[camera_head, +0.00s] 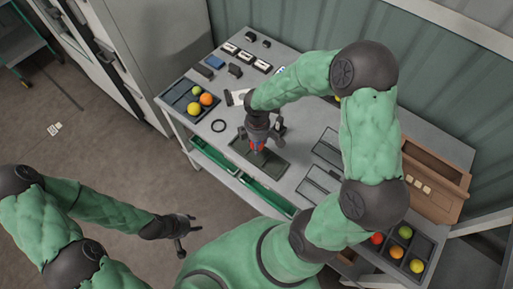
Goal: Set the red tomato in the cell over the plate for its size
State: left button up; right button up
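A small patch of red, seemingly the red tomato (257,147), shows at the fingers of my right gripper (259,143), mostly hidden by them. This gripper points down over a dark rectangular plate (270,163) on the grey bench. I cannot tell whether its fingers are closed on the tomato. A dark divided tray (174,98) at the bench's left end holds yellow and orange tomatoes. Another divided tray (425,244) at lower right holds red, green, orange and yellow tomatoes. My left gripper (188,233) is empty, fingers spread, over the floor left of the bench.
Small boxes and labelled blocks (246,56) line the back. A brown wooden box (435,178) is at right. A green drawer (238,183) is below the front edge.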

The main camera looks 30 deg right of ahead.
jog(key=shift+s+d+f, duration=0.1)
jog(key=shift+d+f, duration=0.1)
jog(key=shift+f, duration=0.15)
jog(key=shift+f+b, duration=1.95)
jog(key=shift+f, duration=0.3)
jog(key=shift+f+b, duration=0.4)
jog(key=shift+f, duration=0.15)
jog(key=o, duration=0.9)
